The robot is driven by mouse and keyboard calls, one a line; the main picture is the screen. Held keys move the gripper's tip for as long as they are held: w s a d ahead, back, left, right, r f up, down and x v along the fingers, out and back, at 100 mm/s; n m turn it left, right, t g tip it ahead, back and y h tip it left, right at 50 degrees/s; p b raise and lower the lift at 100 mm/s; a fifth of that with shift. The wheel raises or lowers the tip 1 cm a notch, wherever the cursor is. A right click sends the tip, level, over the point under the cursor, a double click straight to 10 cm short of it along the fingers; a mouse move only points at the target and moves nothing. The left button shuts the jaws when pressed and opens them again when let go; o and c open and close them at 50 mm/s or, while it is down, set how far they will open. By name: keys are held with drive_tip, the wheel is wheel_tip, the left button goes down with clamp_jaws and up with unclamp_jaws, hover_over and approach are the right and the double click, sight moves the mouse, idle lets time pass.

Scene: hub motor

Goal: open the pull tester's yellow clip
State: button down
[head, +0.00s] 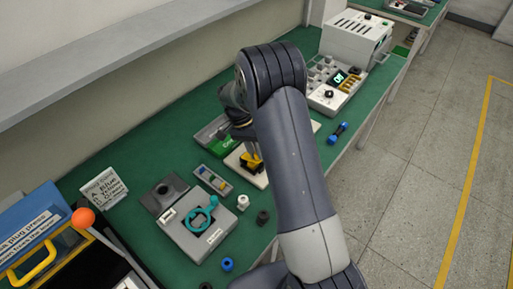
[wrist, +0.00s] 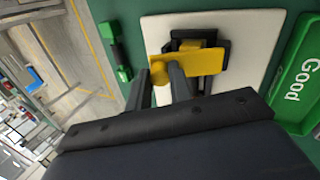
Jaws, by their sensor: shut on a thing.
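The pull tester is a pale plate (wrist: 262,32) with a black holder (wrist: 218,40) on it. Its yellow clip (wrist: 205,62) lies across the holder in the wrist view, with a rounded yellow knob (wrist: 158,72) at its left end. My gripper (wrist: 161,82) has its two dark fingers on either side of that knob, shut on it. In the head view the yellow clip (head: 251,161) shows just below my wrist, on the pale plate (head: 235,159), partly hidden by my arm. I cannot tell whether the clip is open.
A green tray marked "Good" (wrist: 300,85) lies close beside the plate. A dumbbell-shaped part (head: 338,131) lies right of my arm. A small grey tray (head: 212,181) and a grey fixture with a teal ring (head: 198,226) stand nearer. A white instrument (head: 354,42) stands at the back.

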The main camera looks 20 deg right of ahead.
sight(247, 155)
drive_tip(key=shift+w+a+r+g+h+p, duration=0.15)
drive_tip(key=shift+w+a+r+g+h, duration=0.15)
drive_tip(key=shift+g, duration=0.25)
drive_tip(key=shift+w+a+r+g+h+p, duration=0.15)
drive_tip(key=shift+w+g+h, duration=0.2)
drive_tip(key=shift+g, duration=0.2)
drive_tip(key=shift+w+a+h, duration=0.2)
drive_tip(key=shift+w+h, duration=0.05)
drive_tip(key=shift+w+a+r+g+h+b, duration=0.2)
drive_tip(key=shift+w+g+h, duration=0.15)
drive_tip(key=shift+g, duration=0.25)
drive_tip(key=shift+w+a+r+g+h+b, duration=0.1)
drive_tip(key=shift+w+a+g+h+b, duration=0.2)
drive_tip(key=shift+g, duration=0.3)
